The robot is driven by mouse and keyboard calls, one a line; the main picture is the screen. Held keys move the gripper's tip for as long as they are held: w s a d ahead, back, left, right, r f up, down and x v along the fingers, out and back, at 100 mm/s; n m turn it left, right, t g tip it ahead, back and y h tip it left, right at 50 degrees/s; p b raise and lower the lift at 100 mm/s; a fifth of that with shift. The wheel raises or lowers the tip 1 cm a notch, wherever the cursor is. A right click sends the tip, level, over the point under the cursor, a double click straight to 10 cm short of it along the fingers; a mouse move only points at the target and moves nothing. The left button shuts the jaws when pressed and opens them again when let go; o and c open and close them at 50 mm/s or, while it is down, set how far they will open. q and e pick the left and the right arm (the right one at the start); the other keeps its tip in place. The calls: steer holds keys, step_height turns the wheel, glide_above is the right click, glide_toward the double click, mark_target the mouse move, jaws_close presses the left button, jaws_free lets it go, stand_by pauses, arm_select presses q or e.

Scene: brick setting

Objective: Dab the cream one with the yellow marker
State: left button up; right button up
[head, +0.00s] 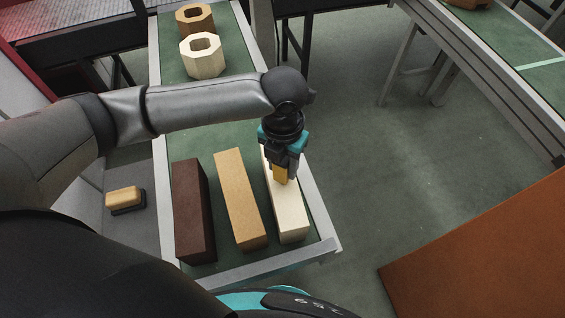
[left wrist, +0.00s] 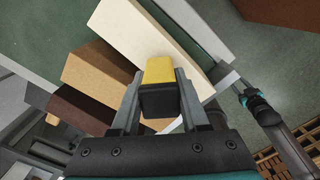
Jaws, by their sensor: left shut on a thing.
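My left gripper (head: 284,168) is shut on the yellow marker (head: 280,174), which points down over the long cream brick (head: 290,214). In the left wrist view the marker (left wrist: 159,72), yellow with a black end, sits between the fingers (left wrist: 160,100) in front of the cream brick (left wrist: 135,35). I cannot tell whether the marker's tip touches the brick, as its lower end is hard to make out. The cream brick lies at the right of a row, beside a tan brick (head: 240,200) and a dark brown brick (head: 190,210).
The bricks lie on a green-topped table with a pale metal rim (head: 322,215). A cream hollow block (head: 204,58) and a brown hollow block (head: 194,20) stand at its far end. A wooden-backed brush-like block (head: 125,198) sits to the left. Open floor (head: 390,180) lies right.

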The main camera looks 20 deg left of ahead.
arm_select(q)
steer(key=shift+f, duration=0.45)
stand_by(1.0)
steer(key=shift+s+f, duration=0.1)
steer(key=shift+f, duration=0.05)
stand_by(1.7)
step_height(320, 180, up, 7)
steer(key=p, duration=0.8)
